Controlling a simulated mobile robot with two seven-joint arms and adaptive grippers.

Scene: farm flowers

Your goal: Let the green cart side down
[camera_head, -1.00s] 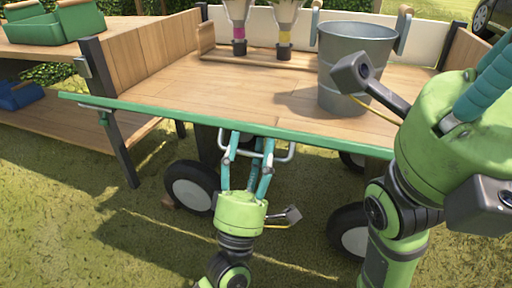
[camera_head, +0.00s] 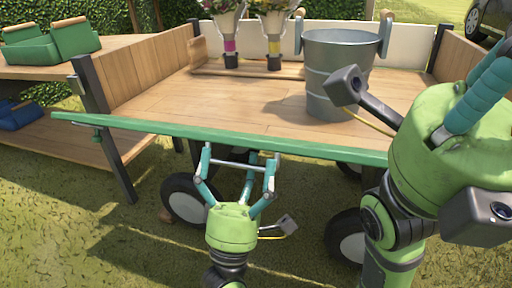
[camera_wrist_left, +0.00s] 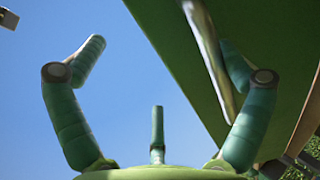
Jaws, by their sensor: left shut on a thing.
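The green cart side (camera_head: 240,137) shows in the head view as a long green edge along the near side of the wooden cart. In the left wrist view its green face (camera_wrist_left: 170,40) slants across the upper right; I cannot tell its exact tilt. My left gripper (camera_head: 238,162) is below this edge, at the pale metal handle (camera_head: 240,161), and is shut on it. The handle also shows in the left wrist view (camera_wrist_left: 207,50), between the fingers and nearer the right one. My right gripper (camera_head: 488,88) is at the right edge, its fingertips partly cut off.
A metal bucket (camera_head: 322,92) stands on the cart bed (camera_head: 220,100), with wrapped flowers (camera_head: 230,30) in a rack behind it. Cart wheels (camera_head: 185,200) stand on the grass near my left gripper. A wooden shelf with green crates (camera_head: 50,45) is at the left.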

